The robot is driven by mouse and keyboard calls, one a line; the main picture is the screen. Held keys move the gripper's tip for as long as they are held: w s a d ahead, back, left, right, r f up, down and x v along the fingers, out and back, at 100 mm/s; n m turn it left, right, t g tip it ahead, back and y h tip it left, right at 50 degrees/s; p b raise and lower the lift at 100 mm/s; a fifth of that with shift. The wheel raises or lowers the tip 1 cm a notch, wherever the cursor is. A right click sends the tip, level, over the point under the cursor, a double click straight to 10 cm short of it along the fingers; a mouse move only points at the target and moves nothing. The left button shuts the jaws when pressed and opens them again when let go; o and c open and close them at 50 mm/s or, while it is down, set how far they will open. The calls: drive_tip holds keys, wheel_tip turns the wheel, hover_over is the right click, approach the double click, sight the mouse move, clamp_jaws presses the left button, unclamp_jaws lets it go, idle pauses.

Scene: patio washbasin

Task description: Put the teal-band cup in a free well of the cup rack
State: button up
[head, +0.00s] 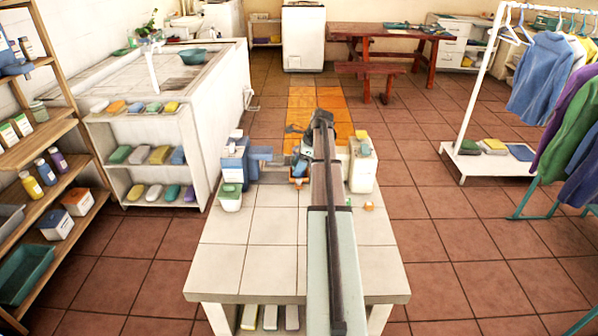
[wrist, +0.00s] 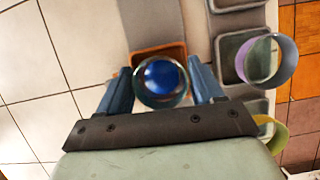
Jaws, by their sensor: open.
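In the wrist view a cup with a teal rim and a deep blue inside (wrist: 161,78) stands between the fingers of my gripper (wrist: 163,88). The fingers are open, one on each side of it, and I cannot tell whether they touch it. The cup overlaps the orange-rimmed well (wrist: 157,48) of the grey cup rack (wrist: 205,22); its base is hidden, so I cannot tell how deep it sits. A purple-band cup (wrist: 283,45) and a yellow-green cup (wrist: 277,137) are at other wells on the right. In the head view my arm hides most of the rack.
The tiled table (head: 245,255) is clear towards the front. A blue container (head: 234,170) and a white-and-green tub (head: 230,198) stand left of my arm. A white bottle (head: 362,170) stands to its right, with a small orange piece (head: 369,207) in front.

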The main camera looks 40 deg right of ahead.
drive_tip(key=c, duration=0.8)
drive_tip(key=shift+r, duration=0.6)
drive_tip(key=shift+c, duration=0.2)
wheel_tip(320, 180, up, 8)
drive_tip(key=w+d, duration=0.1)
drive_tip(key=w, duration=1.4)
drive_tip(key=shift+s+f, duration=0.15)
drive_tip(key=shift+f, duration=2.2)
drive_tip(key=shift+s+f, duration=0.1)
drive_tip(key=shift+f, duration=2.25)
